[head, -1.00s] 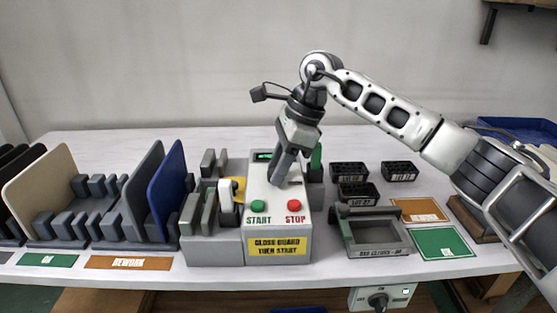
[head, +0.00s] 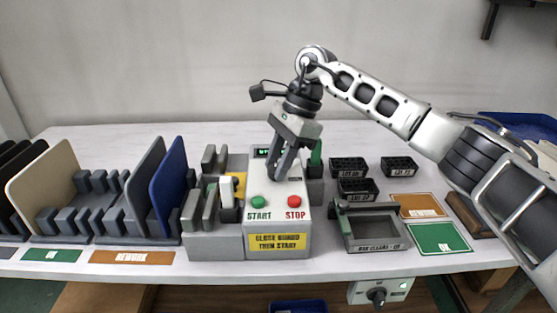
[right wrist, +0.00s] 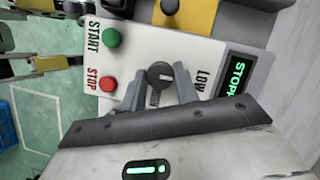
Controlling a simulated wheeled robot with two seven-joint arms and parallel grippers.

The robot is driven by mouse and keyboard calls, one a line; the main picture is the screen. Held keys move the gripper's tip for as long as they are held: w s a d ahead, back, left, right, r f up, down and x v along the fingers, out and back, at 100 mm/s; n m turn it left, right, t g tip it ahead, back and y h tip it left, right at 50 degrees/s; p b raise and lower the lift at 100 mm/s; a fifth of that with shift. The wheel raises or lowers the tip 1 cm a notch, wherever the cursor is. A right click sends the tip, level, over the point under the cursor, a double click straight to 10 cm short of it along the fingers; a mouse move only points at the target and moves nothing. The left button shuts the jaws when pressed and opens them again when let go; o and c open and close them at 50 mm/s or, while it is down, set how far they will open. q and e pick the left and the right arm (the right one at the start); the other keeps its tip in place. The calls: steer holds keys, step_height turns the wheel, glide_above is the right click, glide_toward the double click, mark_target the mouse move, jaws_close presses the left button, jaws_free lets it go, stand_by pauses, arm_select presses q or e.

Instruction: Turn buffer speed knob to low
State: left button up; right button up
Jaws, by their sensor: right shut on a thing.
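The speed knob (right wrist: 160,75) is a round dark knob with a light mark, on the sloped top of the buffer machine (head: 278,225). The word LOW (right wrist: 202,80) is printed to its right in the right wrist view; a second label below the knob is partly hidden. My right gripper (head: 278,173) points down at the panel in the head view and hides the knob there. In the right wrist view its two fingers (right wrist: 160,90) are shut on the knob's sides. The knob's exact setting is hard to read. My left gripper is not in view.
The green START button (head: 257,202) and red STOP button (head: 294,201) are close in front of the gripper. Racks with upright panels (head: 172,190) stand left; small black bins (head: 348,167) and a grey tray (head: 404,240) stand right.

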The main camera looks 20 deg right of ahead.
steer(key=o, duration=1)
steer(key=shift+c, duration=0.2)
steer(key=p+v, duration=0.1)
steer(key=v, duration=1.5)
steer(key=shift+a, duration=0.1)
